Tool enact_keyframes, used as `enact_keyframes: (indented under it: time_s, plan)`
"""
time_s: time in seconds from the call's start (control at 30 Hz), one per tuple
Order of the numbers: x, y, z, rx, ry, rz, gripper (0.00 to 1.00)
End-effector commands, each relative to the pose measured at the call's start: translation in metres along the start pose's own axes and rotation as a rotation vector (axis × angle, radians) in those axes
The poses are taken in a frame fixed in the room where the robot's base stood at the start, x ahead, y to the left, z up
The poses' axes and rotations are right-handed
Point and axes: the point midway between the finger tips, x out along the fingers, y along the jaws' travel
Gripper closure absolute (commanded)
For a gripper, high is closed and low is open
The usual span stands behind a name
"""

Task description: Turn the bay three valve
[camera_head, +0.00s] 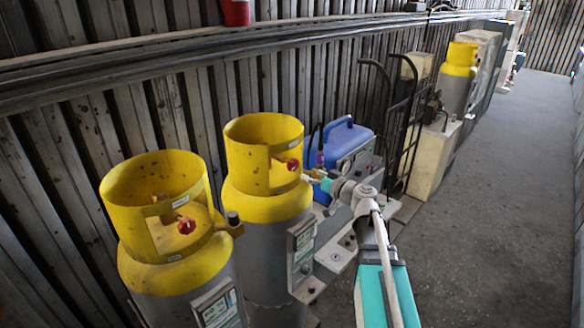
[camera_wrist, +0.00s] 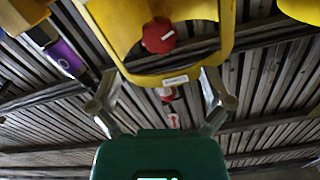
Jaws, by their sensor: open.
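Two gas cylinders with yellow collars stand in front, each with a red valve knob in its collar opening. The nearer cylinder (camera_head: 165,272) has its knob (camera_head: 186,226) facing the aisle. My gripper (camera_head: 313,178) is beside the second cylinder (camera_head: 262,203), close to its red knob (camera_head: 292,165). In the wrist view a red knob (camera_wrist: 158,35) shows inside a yellow collar (camera_wrist: 190,76), ahead of my open, empty fingers (camera_wrist: 160,84) and apart from them. No readable bay number shows, so I cannot tell which valve is bay three.
A blue case (camera_head: 345,145) stands behind my gripper, beside a black hand truck (camera_head: 400,125). Another yellow-topped cylinder (camera_head: 459,70) stands farther off. A ribbed wall with pipes (camera_head: 200,60) runs behind. The floor (camera_head: 490,200) on the right is clear.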

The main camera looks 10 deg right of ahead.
Motion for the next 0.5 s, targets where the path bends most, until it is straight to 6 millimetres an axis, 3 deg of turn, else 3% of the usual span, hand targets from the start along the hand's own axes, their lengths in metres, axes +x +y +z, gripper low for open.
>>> enact_keyframes:
  time_s: [0.2,0.5]
  plan:
    - [0.036,0.002,0.0,0.0,0.0,-0.001,0.01]
    - [0.068,0.001,0.0,0.0,0.0,0.0,0.01]
